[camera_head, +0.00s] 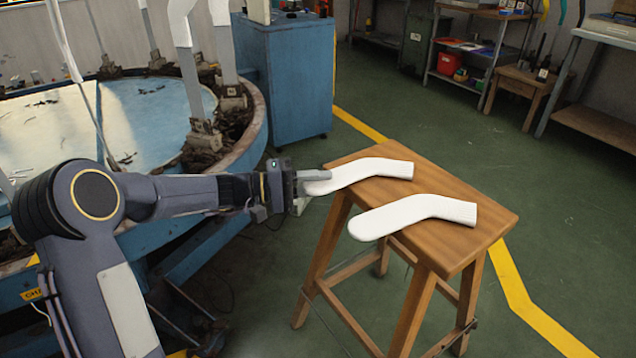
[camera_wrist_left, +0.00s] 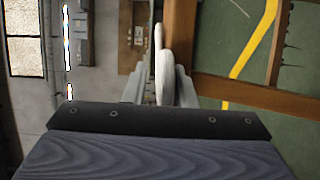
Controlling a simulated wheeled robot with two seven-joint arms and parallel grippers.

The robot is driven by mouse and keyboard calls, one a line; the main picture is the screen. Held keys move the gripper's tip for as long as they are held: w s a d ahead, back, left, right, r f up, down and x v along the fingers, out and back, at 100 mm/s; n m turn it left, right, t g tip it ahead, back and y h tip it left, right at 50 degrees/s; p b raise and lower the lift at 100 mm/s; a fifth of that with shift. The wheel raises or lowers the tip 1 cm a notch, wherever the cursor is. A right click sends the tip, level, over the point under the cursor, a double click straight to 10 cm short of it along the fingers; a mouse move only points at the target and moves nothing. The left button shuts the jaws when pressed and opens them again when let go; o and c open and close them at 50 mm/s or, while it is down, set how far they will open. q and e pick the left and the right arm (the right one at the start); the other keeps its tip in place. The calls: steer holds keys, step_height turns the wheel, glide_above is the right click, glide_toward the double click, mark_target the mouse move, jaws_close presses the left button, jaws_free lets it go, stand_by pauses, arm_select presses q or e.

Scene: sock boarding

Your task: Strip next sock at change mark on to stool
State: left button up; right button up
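Two white flat socks with a bend lie on the wooden stool (camera_head: 487,232). The far sock (camera_head: 372,167) has its toe end at the stool's left edge, overhanging it a little. The near sock (camera_head: 420,212) lies in front, its toe past the near left edge. My left gripper (camera_head: 312,188) is at the far sock's toe, its fingers apart on either side of it. In the left wrist view, white sock surface (camera_wrist_left: 166,72) shows between the fingers (camera_wrist_left: 163,90); contact is hard to make out. My right gripper is not in view.
A round blue machine (camera_head: 255,125) with upright white forms (camera_head: 224,52) stands at the left. A blue cabinet (camera_head: 290,78) stands behind it. Shelves and a small wooden table (camera_head: 522,85) are at the back right. Green floor around the stool's right is clear.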

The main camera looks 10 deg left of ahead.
arm_select(q)
steer(key=shift+o, duration=1.3)
steer(key=p+v, duration=0.1)
steer(key=v, duration=0.6)
steer(key=shift+s+a+p, duration=0.2)
steer(key=shift+a+p, duration=0.15)
steer(key=shift+p, duration=0.05)
